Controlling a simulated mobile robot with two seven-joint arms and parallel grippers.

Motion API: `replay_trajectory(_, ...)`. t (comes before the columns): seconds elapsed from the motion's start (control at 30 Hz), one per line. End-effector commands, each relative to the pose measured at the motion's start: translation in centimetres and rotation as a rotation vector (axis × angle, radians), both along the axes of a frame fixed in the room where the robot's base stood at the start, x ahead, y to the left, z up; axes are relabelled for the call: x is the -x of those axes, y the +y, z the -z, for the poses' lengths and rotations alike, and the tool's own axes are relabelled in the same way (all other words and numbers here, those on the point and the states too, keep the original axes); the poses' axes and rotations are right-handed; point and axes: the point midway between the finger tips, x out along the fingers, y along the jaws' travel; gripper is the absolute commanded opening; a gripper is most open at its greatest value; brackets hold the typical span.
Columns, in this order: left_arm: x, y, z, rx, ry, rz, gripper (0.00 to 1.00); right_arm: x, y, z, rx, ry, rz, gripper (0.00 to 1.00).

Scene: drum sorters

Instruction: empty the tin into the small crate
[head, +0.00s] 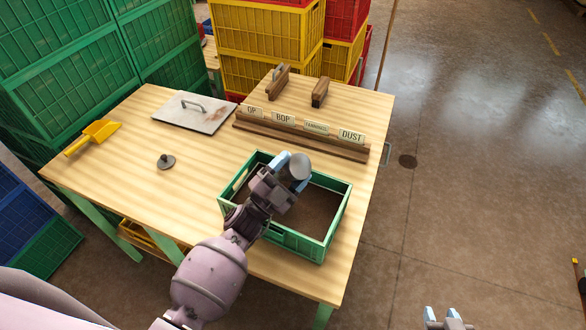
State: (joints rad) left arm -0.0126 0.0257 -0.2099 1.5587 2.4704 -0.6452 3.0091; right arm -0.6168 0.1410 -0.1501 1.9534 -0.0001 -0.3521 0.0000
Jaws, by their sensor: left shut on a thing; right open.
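The small green crate (330,184) stands near the front right corner of the wooden table. Its inside looks brown; I cannot tell whether that is bare floor or contents. My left gripper (293,170) is over the crate, its blue fingers shut on the tin (301,164). The tin shows as a small pale grey round shape; how far it is tilted and what is in it cannot be made out. My arm hides part of the crate. My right gripper (447,318) is open and empty at the bottom right, off the table over the floor.
On the table (120,190) lie a yellow scoop (94,136), a dark round lid with a knob (166,161) and a metal plate with a handle (195,112). A labelled wooden rack (300,134) stands behind the crate. Stacked crates (265,40) rise behind. The table's left front is clear.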

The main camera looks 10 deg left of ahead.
Motion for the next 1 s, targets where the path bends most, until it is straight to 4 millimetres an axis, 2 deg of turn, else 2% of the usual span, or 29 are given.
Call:
replay_trajectory(0.2, 0.0, 0.0, -0.2, -0.002, -0.003, 0.000, 0.36, 0.0, 0.0, 0.0, -0.001, -0.001, 0.000, 0.43)
replay_trajectory(0.4, 0.0, 0.0, -1.9, -0.004, -0.003, 0.001, 0.36, 0.0, 0.0, 0.0, -0.002, -0.002, 0.001, 0.43)
replay_trajectory(0.67, 0.0, 0.0, 0.1, -0.002, -0.001, 0.000, 0.36, -0.2, 0.1, 1.5, -0.001, -0.008, 0.001, 0.43)
replay_trajectory(0.9, 0.0, 0.0, -1.9, -0.002, -0.001, 0.000, 0.36, 0.1, 0.0, 0.1, -0.002, 0.002, 0.001, 0.43)
replay_trajectory(1.0, 0.0, 0.0, -2.0, -0.002, -0.001, 0.000, 0.36, 0.0, 0.0, -0.1, -0.002, -0.002, 0.001, 0.43)
